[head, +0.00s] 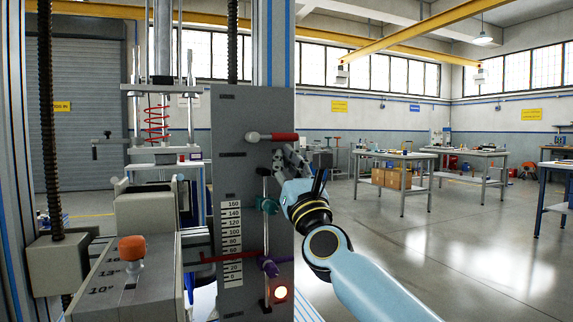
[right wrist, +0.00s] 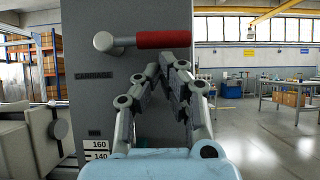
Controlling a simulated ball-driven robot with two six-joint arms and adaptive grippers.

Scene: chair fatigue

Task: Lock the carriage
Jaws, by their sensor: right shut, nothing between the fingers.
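The lever with a red grip (head: 283,137) lies level on the grey panel (head: 228,110), its grip pointing right from a round pivot at the left. In the right wrist view the red grip (right wrist: 163,39) is close, above a label reading CARRIAGE (right wrist: 94,76). My right gripper (head: 281,156) is shut and empty just below the grip. In the right wrist view my right gripper's fingertips (right wrist: 160,68) point up at the panel under the grip; I cannot tell whether they touch it. My left gripper is not in view.
An orange knob (head: 132,248) is on the machine at left. Worktables (head: 395,155) stand far back right; the floor between is clear.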

